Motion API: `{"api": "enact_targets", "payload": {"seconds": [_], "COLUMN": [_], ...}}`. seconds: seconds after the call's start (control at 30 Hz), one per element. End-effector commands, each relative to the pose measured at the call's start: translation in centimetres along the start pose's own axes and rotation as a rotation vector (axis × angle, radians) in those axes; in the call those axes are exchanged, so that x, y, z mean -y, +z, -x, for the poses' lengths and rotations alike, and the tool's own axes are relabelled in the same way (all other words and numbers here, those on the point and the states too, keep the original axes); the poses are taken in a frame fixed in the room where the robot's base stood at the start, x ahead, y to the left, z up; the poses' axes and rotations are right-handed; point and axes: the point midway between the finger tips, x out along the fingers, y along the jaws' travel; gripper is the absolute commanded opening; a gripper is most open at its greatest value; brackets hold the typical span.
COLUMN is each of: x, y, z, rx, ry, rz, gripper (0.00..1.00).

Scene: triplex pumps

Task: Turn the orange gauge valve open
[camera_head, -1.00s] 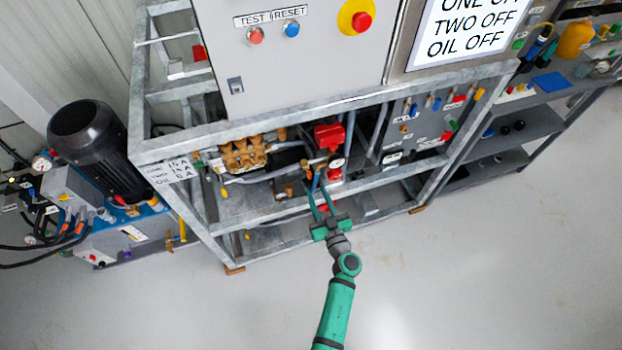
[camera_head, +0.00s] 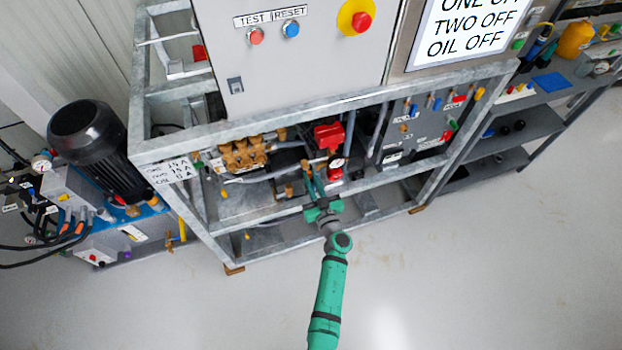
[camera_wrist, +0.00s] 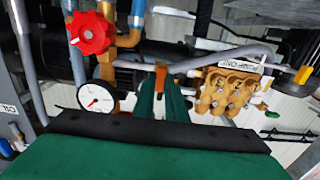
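The orange gauge valve handle (camera_wrist: 162,70) shows in the wrist view as a small upright lever at my fingertips. My gripper (camera_wrist: 161,88) has its two green fingers close together, one on each side of the handle, and looks shut on it. The fingers hide the handle's lower part. In the head view my gripper (camera_head: 310,168) reaches into the frame, just left of the round white gauge (camera_head: 338,162). The gauge also shows in the wrist view (camera_wrist: 95,97), left of the fingers. The handle is too small to make out clearly in the head view.
A red valve knob (camera_wrist: 90,33) stands above the gauge. A brass pump block (camera_wrist: 229,88) is right of the fingers in the wrist view. The frame's galvanized rail (camera_head: 345,104) runs above my gripper. Pipes crowd the space; the floor in front is clear.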

Motion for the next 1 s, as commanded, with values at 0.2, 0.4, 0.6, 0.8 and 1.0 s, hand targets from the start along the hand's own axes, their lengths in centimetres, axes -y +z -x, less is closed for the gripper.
{"api": "enact_targets", "payload": {"seconds": [0.2, 0.4, 0.6, 0.8, 1.0], "x": [-0.02, -0.01, 0.0, 0.12, 0.16], "y": [-0.01, -0.02, -0.01, 0.0, 0.04], "z": [0.02, 0.03, 0.05, 0.04, 0.05], "rx": [0.0, 0.0, 0.0, 0.0, 0.0], "ry": [0.0, 0.0, 0.001, 0.0, 0.001], "rz": [0.005, 0.054, 0.176, 0.354, 0.546], "gripper": [0.0, 0.0, 0.0, 0.0, 0.0]}}
